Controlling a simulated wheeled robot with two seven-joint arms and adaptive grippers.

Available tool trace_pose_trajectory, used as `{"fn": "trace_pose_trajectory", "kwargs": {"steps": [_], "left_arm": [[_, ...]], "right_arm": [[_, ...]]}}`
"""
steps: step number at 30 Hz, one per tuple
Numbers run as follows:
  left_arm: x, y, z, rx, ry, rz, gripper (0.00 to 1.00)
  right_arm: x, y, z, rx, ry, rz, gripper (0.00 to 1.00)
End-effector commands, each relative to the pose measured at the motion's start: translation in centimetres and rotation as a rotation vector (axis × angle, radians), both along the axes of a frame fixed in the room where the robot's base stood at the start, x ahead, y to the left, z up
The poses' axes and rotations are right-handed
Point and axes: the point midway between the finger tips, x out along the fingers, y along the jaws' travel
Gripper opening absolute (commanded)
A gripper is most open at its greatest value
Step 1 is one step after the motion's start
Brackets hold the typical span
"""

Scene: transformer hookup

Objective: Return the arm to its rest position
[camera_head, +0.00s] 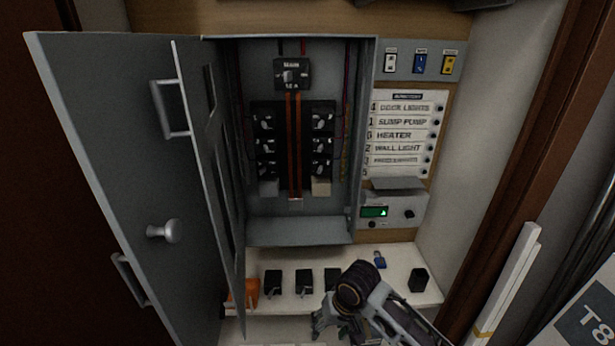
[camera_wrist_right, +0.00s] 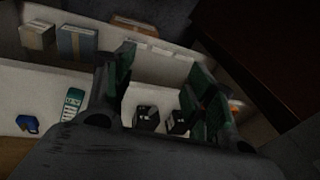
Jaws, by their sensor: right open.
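My right gripper (camera_head: 332,322) is at the bottom of the head view, over the front of the white shelf below the electrical panel. It is open, and its two fingers also show in the right wrist view (camera_wrist_right: 163,85) with nothing held between them. Black breakers (camera_wrist_right: 147,117) lie on the shelf beyond and between the fingers in that view. The arm comes in from the lower right. My left gripper is in neither view.
The grey panel box (camera_head: 300,232) stands open, its door (camera_head: 110,140) swung left. Loose black breakers (camera_head: 303,281), an orange object (camera_head: 243,292), a blue padlock (camera_head: 379,260) and a black block (camera_head: 418,280) are on the shelf. White strips (camera_head: 507,285) lean at right.

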Motion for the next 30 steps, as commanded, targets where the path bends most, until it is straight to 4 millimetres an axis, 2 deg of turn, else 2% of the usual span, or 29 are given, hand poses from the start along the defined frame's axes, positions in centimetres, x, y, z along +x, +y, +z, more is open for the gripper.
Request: {"fn": "trace_pose_trajectory", "kwargs": {"steps": [8, 14, 23, 30], "left_arm": [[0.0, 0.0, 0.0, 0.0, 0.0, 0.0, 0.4], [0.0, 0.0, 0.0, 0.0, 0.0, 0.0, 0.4], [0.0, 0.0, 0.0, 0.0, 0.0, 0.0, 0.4], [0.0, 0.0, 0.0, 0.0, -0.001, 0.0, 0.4]], "right_arm": [[-1.9, 0.0, -0.1, 0.041, -0.054, 0.04, 0.55], [-3.1, -0.8, -0.1, 0.053, -0.095, 0.054, 0.55], [-4.9, -3.2, -0.3, 0.041, -0.149, 0.059, 0.55], [-6.6, -5.9, -0.6, 0.005, -0.183, 0.052, 0.55]]}}
